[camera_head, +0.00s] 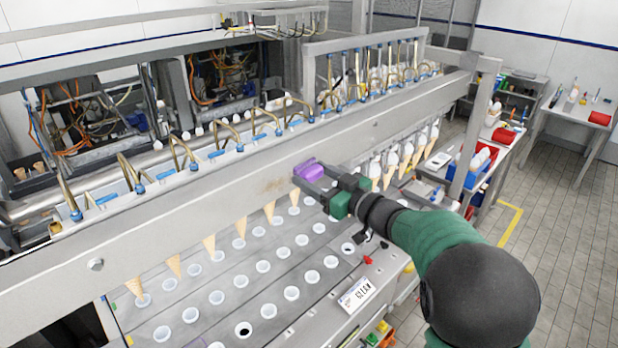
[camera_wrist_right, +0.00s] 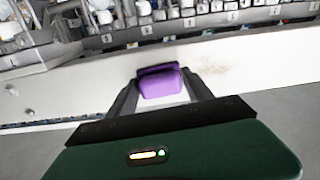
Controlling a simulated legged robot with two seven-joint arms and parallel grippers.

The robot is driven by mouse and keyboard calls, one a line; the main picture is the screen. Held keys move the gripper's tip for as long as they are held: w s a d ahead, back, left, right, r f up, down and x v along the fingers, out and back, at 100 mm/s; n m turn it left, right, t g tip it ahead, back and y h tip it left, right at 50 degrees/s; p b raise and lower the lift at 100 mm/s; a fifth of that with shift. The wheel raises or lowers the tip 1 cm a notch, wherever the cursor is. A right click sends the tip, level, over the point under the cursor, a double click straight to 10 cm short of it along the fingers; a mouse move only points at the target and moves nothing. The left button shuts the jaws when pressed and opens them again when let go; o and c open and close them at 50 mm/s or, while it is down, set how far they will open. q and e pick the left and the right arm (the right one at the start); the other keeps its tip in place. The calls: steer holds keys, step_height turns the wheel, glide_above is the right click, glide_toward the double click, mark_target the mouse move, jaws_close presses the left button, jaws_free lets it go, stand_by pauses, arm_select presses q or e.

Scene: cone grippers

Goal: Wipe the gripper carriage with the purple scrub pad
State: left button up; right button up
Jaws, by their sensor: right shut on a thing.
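The purple scrub pad (camera_head: 309,169) is held between the fingers of my right gripper (camera_head: 303,178), in front of the carriage face. The pad (camera_wrist_right: 161,82) also shows between the fingertips of the right gripper (camera_wrist_right: 160,92) in the wrist view. The gripper carriage (camera_head: 215,187) is a long pale metal beam running diagonally across the head view. A brownish smudge (camera_head: 275,184) marks its face just left of the pad; the smudge (camera_wrist_right: 205,72) shows right of the pad in the wrist view. I cannot tell whether the pad touches the beam. My left gripper is not in view.
Cones (camera_head: 209,246) hang below the beam, above a conveyor plate (camera_head: 262,252) with rows of white-rimmed holes. Brass tubes and blue fittings (camera_head: 228,134) line the top of the beam. A side table (camera_head: 492,150) with bins stands at right, beside open tiled floor.

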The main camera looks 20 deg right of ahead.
mark_target(256, 194)
steer(key=shift+a, duration=0.15)
steer(key=shift+s+a+b, duration=0.2)
steer(key=shift+a, duration=0.35)
steer(key=shift+s+a+b, duration=0.15)
steer(key=shift+s+a, duration=0.05)
steer(key=shift+a, duration=0.35)
steer(key=shift+s+a+b, duration=0.35)
steer(key=shift+s+a, duration=0.1)
steer(key=shift+a, duration=0.85)
steer(key=shift+s+a+b, duration=0.35)
steer(key=shift+s+a, duration=0.15)
steer(key=shift+a, duration=0.75)
steer(key=shift+s+a+b, duration=0.35)
steer(key=shift+s+a, duration=0.1)
steer(key=shift+a, duration=0.85)
steer(key=shift+s+a+f+b, duration=0.1)
steer(key=shift+s+a+b, duration=0.15)
steer(key=shift+a, duration=0.3)
steer(key=shift+s+a+b, duration=0.15)
steer(key=shift+a+b, duration=0.1)
steer(key=shift+a, duration=0.3)
steer(key=shift+s+a, duration=0.1)
steer(key=shift+a, duration=0.15)
